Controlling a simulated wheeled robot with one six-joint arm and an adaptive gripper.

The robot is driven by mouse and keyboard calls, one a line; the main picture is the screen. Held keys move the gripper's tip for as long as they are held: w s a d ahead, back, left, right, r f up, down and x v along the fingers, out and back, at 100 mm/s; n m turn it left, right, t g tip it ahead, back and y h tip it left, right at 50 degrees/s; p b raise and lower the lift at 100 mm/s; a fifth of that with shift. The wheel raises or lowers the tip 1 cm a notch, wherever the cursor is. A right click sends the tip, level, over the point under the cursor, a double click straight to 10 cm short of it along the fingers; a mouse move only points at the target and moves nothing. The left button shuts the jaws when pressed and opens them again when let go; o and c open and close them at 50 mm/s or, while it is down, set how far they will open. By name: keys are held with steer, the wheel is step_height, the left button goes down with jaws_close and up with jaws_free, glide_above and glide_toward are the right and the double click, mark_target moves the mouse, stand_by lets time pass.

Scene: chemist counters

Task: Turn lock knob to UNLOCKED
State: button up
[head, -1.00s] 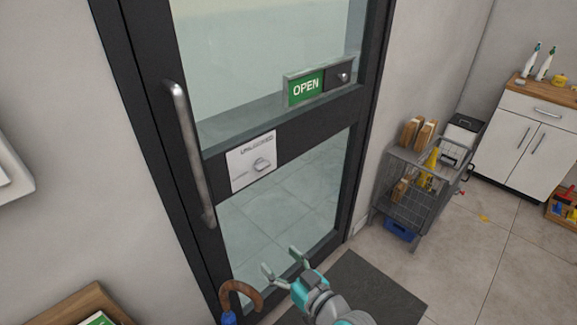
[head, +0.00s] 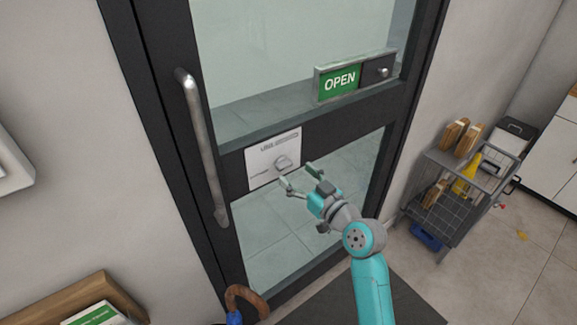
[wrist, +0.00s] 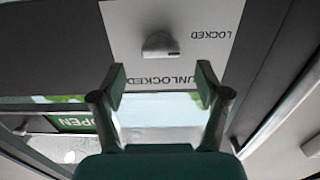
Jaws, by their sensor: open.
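The lock knob (head: 283,162) is a small grey knob on a white plate (head: 262,162) fixed to the dark door rail. In the wrist view the knob (wrist: 160,46) lies ahead of the fingertips, and the plate appears upside down. There, UNLOCKED (wrist: 165,80) is printed on the knob's near side and LOCKED (wrist: 210,35) beside it to the right.
A vertical metal handle (head: 203,150) stands on the door's left side. An OPEN sign slider (head: 340,82) is above the plate. An umbrella handle (head: 247,293) is below. A wire cart (head: 455,190) stands at right. The space before the plate looks clear.

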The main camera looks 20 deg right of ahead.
mark_target(287, 166)
steer(key=shift+x, duration=2.35)
steer(key=c, duration=1.2)
steer(key=shift+o, duration=0.2)
